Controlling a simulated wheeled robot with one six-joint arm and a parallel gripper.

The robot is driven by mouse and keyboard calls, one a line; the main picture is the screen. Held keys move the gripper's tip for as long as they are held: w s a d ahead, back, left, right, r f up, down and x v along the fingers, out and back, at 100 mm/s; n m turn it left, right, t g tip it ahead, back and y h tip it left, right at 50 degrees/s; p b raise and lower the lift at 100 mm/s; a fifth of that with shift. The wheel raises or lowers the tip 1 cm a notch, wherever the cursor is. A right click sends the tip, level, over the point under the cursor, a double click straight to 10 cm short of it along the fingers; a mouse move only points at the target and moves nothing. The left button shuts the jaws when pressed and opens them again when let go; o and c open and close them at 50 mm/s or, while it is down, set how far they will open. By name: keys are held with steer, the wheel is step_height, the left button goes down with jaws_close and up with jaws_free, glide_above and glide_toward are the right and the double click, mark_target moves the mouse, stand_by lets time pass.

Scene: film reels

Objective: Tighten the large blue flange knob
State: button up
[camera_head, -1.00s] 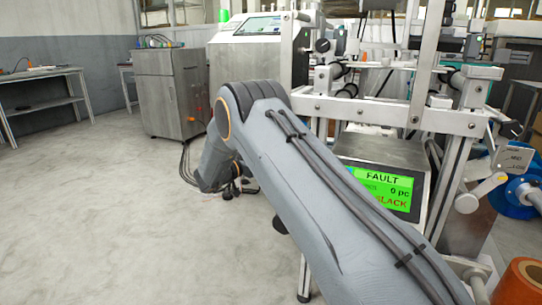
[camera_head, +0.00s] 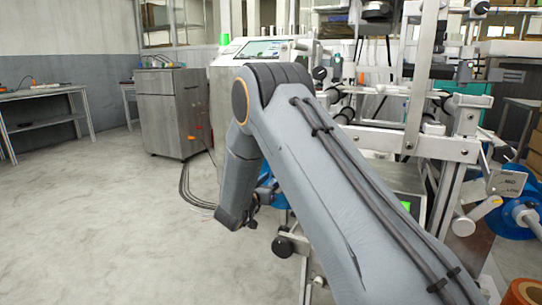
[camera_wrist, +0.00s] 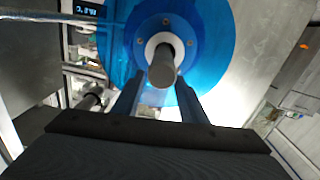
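In the wrist view a large blue flange disc (camera_wrist: 217,45) fills the upper middle. It has a white hub ring and a grey cylindrical knob or shaft (camera_wrist: 161,70) that points toward the camera. My gripper (camera_wrist: 158,100) is open, its two fingers apart below and to either side of the grey cylinder's end. Nothing shows clamped between them; I cannot tell whether they touch it. In the head view my gripper (camera_head: 243,222) hangs beside the machine, partly hidden by my arm. A piece of blue disc (camera_head: 280,198) shows just right of it.
Another blue reel (camera_head: 516,217) with a grey shaft is on the machine's right side. An orange roll (camera_head: 523,292) is at the lower right. The machine's frame bar (camera_head: 440,147) runs behind my arm. A grey cabinet (camera_head: 172,112) stands at the back left; the floor at left is clear.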

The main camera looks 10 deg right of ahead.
steer(key=p+v, duration=0.2)
steer(key=v, duration=0.5)
steer(key=s+r+n+g+y+p, duration=0.4)
steer(key=s+r+y+p, duration=0.6)
steer(key=s+r+p, duration=0.7)
steer(key=shift+a+g+p, duration=0.3)
steer(key=shift+g+p, duration=0.4)
steer(key=shift+p, duration=2.95)
steer(key=shift+w+r, duration=0.1)
steer(key=shift+r, duration=0.05)
